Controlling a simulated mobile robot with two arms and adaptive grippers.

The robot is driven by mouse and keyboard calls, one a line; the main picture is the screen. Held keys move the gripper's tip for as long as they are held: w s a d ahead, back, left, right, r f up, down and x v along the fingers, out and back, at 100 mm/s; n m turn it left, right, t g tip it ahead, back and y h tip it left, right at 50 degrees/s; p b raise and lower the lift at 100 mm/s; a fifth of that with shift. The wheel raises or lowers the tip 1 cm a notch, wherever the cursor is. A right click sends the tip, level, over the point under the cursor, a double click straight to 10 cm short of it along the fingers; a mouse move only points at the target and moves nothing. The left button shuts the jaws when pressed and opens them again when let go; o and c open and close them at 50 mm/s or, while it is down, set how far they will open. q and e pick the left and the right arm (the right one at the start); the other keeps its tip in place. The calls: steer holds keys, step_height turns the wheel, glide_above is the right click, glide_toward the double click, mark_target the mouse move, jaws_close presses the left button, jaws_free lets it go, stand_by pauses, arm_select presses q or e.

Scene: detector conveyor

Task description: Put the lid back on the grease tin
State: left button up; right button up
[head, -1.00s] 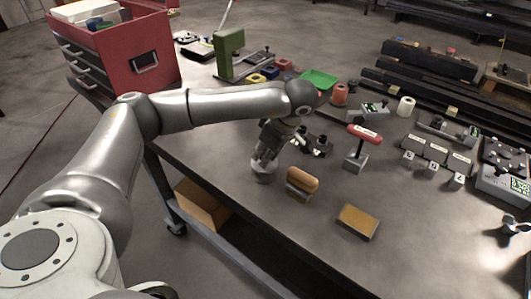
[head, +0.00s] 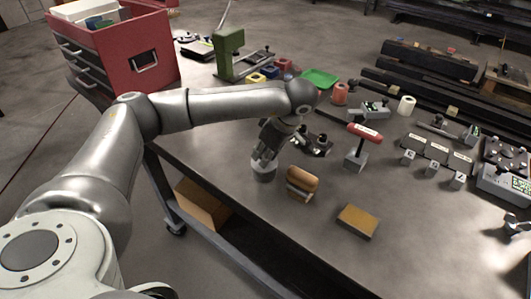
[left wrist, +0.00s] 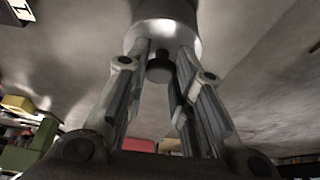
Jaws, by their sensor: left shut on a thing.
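The grease tin (head: 264,174) is a small, round, pale metal tin standing on the bench near its front edge. My left gripper (head: 262,158) points down right over it, and its fingers hide part of its top. In the left wrist view my two left fingers (left wrist: 163,58) close around a dark knob (left wrist: 159,69) on a round silver lid (left wrist: 162,44). The lid and tin line up there, but I cannot tell whether the lid is fully seated. My right gripper is not in view.
A tan-topped block (head: 358,221) lies nearer the front edge. The bench between block and right-hand devices is clear.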

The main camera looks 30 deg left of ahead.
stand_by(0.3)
arm_select(q)
steer(key=o, duration=0.9)
steer(key=shift+o, duration=0.3)
steer(key=o, duration=0.4)
steer(key=shift+o, duration=0.2)
steer(key=shift+r, duration=0.15)
steer(key=shift+r+p, duration=2)
steer(key=shift+r, duration=1.4)
